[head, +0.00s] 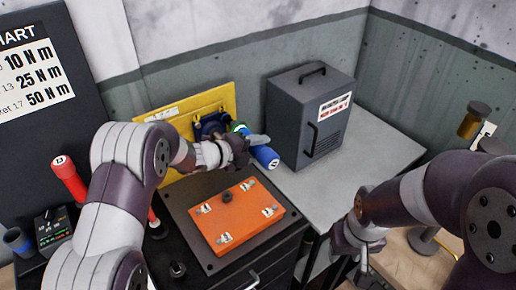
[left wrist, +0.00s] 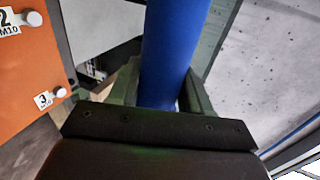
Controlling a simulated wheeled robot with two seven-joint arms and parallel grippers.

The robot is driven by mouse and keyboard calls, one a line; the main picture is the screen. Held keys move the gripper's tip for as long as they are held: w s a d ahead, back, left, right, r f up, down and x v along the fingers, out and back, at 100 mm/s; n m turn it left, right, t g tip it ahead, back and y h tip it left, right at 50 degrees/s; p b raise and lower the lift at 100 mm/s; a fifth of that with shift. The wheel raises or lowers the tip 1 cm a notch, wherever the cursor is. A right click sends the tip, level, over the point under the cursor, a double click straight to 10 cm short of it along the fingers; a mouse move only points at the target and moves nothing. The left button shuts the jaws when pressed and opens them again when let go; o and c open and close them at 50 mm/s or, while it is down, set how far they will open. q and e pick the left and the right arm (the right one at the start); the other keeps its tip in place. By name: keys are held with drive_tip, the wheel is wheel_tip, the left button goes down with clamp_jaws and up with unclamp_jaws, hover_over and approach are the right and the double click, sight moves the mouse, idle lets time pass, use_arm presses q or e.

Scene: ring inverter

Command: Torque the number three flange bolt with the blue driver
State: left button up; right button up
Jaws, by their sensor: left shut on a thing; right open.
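The blue driver (head: 265,157) is in my left gripper (head: 242,150), above and behind the orange flange plate (head: 236,222). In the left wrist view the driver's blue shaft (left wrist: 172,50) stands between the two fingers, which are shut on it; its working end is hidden. The plate carries several labelled bolts. The number three bolt (left wrist: 59,92) shows beside its label in the left wrist view, apart from the driver; I cannot tell which it is in the head view. My right gripper (head: 360,243) is open and empty, right of the plate.
A yellow rack (head: 222,98) with blue and green items stands behind the plate. A dark grey case (head: 290,120) sits on the grey bench (head: 385,150).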

sight(258, 157)
use_arm(q)
drive_tip(key=shift+w+a+r, duration=0.25)
drive_tip(key=shift+w+a, duration=0.05)
drive_tip(key=shift+w, duration=0.2)
idle(0.4)
drive_tip(key=shift+w+a, duration=0.1)
idle(1.4)
drive_tip(key=shift+s+d+f+b, duration=0.15)
drive_tip(key=shift+s+d+b, duration=0.45)
drive_tip(key=shift+s, duration=0.3)
drive_tip(key=shift+s+d+b, duration=0.45)
drive_tip(key=shift+s+d, duration=0.45)
drive_tip(key=shift+s, duration=0.25)
